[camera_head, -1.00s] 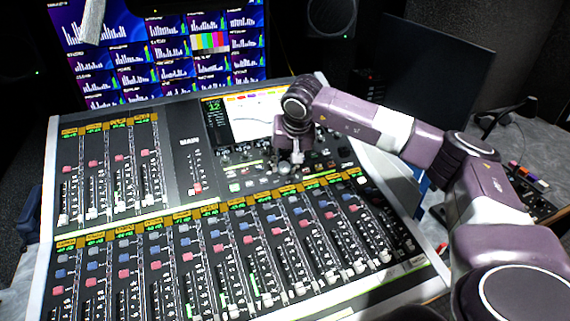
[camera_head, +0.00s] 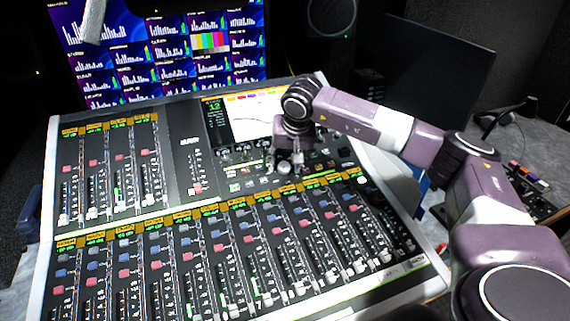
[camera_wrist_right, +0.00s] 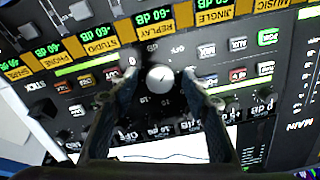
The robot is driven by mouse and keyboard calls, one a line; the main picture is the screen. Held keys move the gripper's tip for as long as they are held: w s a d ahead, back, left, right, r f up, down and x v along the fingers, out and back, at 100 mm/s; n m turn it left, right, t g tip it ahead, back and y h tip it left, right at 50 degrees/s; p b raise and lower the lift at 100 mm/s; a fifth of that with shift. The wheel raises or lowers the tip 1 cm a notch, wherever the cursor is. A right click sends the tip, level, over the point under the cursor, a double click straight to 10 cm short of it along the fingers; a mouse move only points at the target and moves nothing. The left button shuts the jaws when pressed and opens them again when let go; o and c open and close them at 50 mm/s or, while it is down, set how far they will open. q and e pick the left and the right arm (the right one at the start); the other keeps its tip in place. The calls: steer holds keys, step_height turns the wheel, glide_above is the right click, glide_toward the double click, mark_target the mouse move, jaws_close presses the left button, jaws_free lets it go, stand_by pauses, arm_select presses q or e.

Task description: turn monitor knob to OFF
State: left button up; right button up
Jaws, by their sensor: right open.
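The monitor knob is a round, pale silver knob (camera_head: 284,168) on the mixing console's control section, below its small screen. In the right wrist view the knob (camera_wrist_right: 160,79) shows from above, between the two dark fingers of my right gripper (camera_wrist_right: 160,82). That gripper also shows in the head view (camera_head: 285,164), pointing down at the console with its fingers spread on both sides of the knob. I cannot tell whether either finger touches it. An OFF label shows near the left finger. The knob's exact setting is not clear. My left gripper is not in view.
The console (camera_head: 182,150) has rows of faders and small buttons around the knob. Its lit screen (camera_head: 248,108) lies just behind the gripper. A large display (camera_head: 165,55) and a dark speaker (camera_head: 331,18) stand at the back. A dark monitor (camera_head: 437,75) stands right, behind my arm.

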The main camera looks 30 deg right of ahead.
steer(key=v, duration=1.2)
